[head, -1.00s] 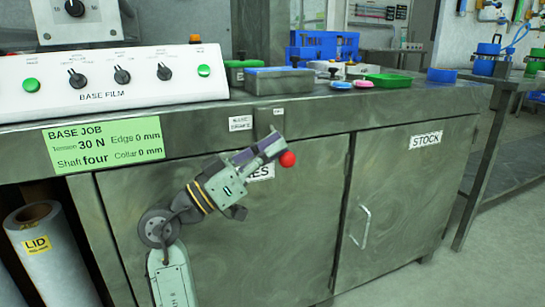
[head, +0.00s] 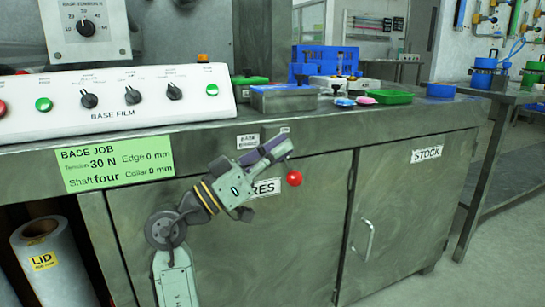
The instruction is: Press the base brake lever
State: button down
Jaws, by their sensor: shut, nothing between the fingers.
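The base brake lever shows as a red ball knob (head: 294,178) in front of the cabinet under the bench edge. Its shaft is hidden or too small to make out. A white label (head: 248,141) reading "BASE BRAKE" is on the bench edge up and left of it. My gripper (head: 282,149) is shut and empty, reaching up to the right from the lower left. In the picture its tip is just above and slightly left of the red knob, with a small gap. The depth between them cannot be told.
The base film panel (head: 115,100) and a green job card (head: 115,163) are at the left. Trays and blue containers stand on the bench top. A cabinet door handle (head: 368,240) sticks out to the right. A lid film roll (head: 48,258) stands lower left. Open floor lies at the right.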

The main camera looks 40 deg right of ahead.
jog(key=v, duration=1)
jog(key=shift+w+b, duration=0.25)
jog(key=shift+b, duration=0.2)
jog(key=shift+a+r, duration=0.1)
jog(key=shift+a, duration=0.05)
